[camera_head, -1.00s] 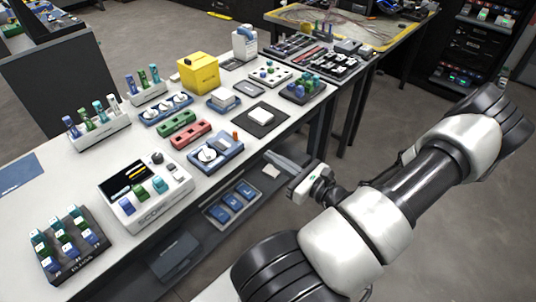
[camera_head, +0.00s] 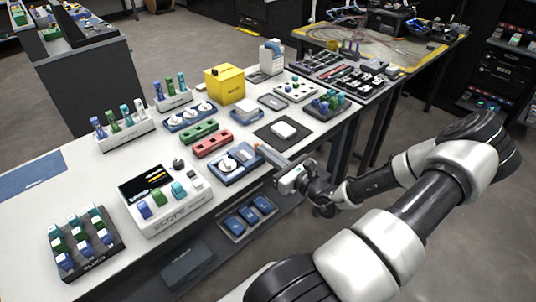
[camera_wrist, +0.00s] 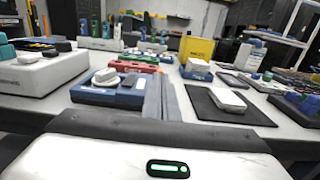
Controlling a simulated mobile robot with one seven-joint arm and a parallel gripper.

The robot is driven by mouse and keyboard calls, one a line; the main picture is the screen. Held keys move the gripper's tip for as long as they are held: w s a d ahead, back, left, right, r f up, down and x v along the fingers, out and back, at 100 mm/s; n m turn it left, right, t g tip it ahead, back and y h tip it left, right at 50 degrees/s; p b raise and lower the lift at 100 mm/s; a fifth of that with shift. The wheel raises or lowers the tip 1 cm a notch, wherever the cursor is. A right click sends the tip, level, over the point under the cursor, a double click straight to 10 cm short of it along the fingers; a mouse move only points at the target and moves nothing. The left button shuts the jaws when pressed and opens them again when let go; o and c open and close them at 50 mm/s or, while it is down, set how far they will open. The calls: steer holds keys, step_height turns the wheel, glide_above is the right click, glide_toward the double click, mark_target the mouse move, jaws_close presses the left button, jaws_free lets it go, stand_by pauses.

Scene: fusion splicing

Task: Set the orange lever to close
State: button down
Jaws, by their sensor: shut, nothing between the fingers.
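The orange lever (camera_head: 257,146) shows as a small upright tab at the right end of a blue device (camera_head: 222,178) with a white round dial. My gripper (camera_head: 265,150) is shut and empty. Its grey fingers reach in from the right, and their tips look very close to the lever; I cannot tell whether they touch it. In the wrist view the shut fingers (camera_wrist: 162,98) stand just right of the blue device (camera_wrist: 104,97).
A black mat (camera_head: 268,138) with a white box (camera_head: 284,130) lies just beyond my fingers. Red (camera_head: 212,144) and green blocks sit behind the blue device. A white scope unit (camera_head: 165,198) stands to the left. A lower shelf holds a tray (camera_head: 232,226).

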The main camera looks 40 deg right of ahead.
mark_target(255, 151)
steer(key=w, duration=0.3)
steer(key=w+p, duration=0.1)
steer(key=w, duration=0.1)
steer(key=shift+a, duration=0.25)
